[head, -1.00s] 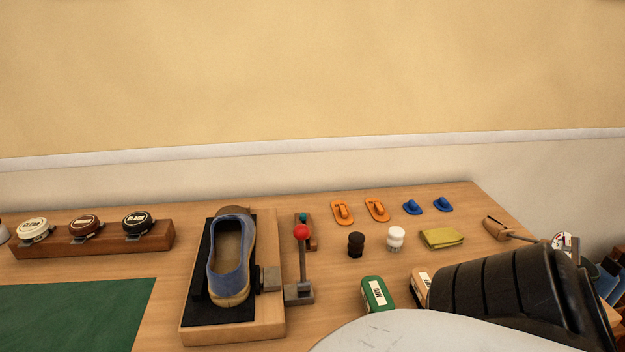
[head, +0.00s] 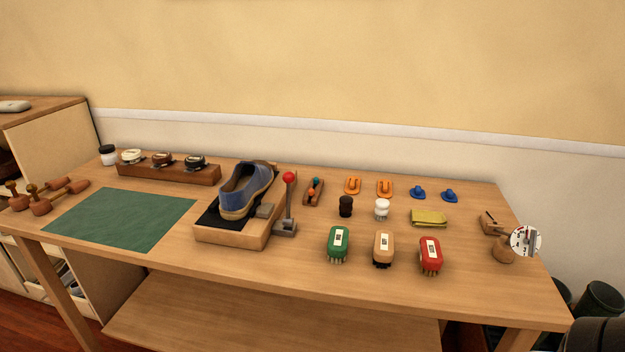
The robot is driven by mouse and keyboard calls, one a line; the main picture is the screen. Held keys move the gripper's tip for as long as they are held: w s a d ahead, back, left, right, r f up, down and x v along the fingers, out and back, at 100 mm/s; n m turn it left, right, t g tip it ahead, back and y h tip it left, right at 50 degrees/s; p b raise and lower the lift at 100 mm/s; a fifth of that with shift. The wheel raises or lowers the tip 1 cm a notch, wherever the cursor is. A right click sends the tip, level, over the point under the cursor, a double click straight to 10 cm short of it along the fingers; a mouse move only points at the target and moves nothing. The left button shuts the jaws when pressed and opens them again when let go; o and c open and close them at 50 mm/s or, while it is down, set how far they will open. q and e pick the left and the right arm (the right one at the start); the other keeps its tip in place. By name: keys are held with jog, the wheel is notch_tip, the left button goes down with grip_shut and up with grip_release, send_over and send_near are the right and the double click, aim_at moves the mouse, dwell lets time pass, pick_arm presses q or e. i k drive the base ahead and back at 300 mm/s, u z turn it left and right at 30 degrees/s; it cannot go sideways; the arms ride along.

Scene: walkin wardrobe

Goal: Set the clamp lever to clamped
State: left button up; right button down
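The clamp lever (head: 289,202) has a red ball knob and a grey base. It stands close to upright at the right side of a wooden shoe stand (head: 231,238). A blue shoe (head: 246,190) sits on the stand's black pad, with a grey clamp block (head: 265,211) beside its heel. I cannot tell whether the block touches the shoe. Neither of my grippers is in view.
The wooden table (head: 300,262) holds a green mat (head: 121,219), a rack of polish tins (head: 168,173), several brushes (head: 384,248), a yellow cloth (head: 429,218) and orange clips (head: 352,186). A round white-faced item (head: 525,241) stands at the right edge.

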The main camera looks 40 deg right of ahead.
aim_at(288, 177)
jog(key=z, duration=1.05)
